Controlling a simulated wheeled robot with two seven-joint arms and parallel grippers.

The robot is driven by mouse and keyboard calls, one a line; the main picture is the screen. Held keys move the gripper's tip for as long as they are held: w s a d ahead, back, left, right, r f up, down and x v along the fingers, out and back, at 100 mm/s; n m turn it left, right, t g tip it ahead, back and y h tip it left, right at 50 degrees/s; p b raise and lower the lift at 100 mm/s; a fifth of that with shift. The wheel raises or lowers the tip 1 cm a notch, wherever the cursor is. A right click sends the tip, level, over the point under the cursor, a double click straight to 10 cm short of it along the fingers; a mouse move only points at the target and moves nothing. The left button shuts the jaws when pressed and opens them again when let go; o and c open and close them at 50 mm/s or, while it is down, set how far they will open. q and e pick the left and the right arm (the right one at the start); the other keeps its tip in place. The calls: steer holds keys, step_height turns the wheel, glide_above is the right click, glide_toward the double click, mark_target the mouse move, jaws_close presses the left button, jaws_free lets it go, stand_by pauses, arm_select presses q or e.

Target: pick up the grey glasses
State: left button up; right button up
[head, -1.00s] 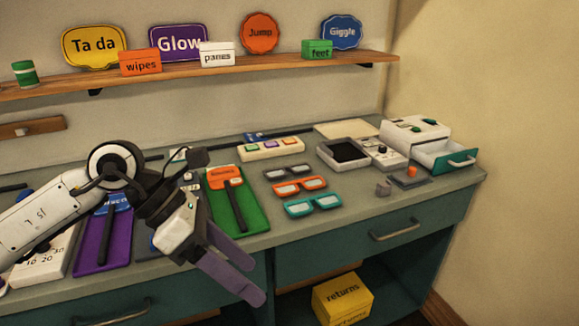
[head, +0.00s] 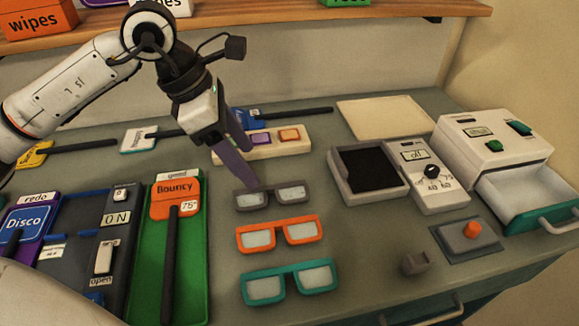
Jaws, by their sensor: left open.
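The grey glasses (head: 292,192) lie on the counter, the farthest of three pairs in a column. The orange glasses (head: 280,234) and the teal glasses (head: 291,282) lie nearer. My left gripper (head: 245,165) comes down from the upper left, its purple-grey fingers pointing down. My right gripper is not in view.
A pale strip with coloured buttons (head: 306,144) lies behind the glasses. A grey tray (head: 332,178), a dial box (head: 437,200) and a white machine with an open drawer (head: 470,160) stand right. Prop signs on coloured mats (head: 195,270) lie left. Bare counter surrounds the glasses' right side.

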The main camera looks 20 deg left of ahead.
mark_target(270, 195)
arm_select(q)
steer(key=x, duration=0.3)
steer(key=shift+s+d+f, duration=0.2)
steer(key=shift+s+f, duration=0.1)
steer(key=shift+s, duration=0.05)
steer(key=shift+d+f, duration=0.1)
steer(key=shift+f, duration=0.15)
steer(key=shift+p+x, duration=0.7)
steer(key=shift+x, duration=2.1)
steer(key=shift+w+r, duration=0.1)
steer(key=shift+w, duration=0.05)
steer(key=c, duration=1.1)
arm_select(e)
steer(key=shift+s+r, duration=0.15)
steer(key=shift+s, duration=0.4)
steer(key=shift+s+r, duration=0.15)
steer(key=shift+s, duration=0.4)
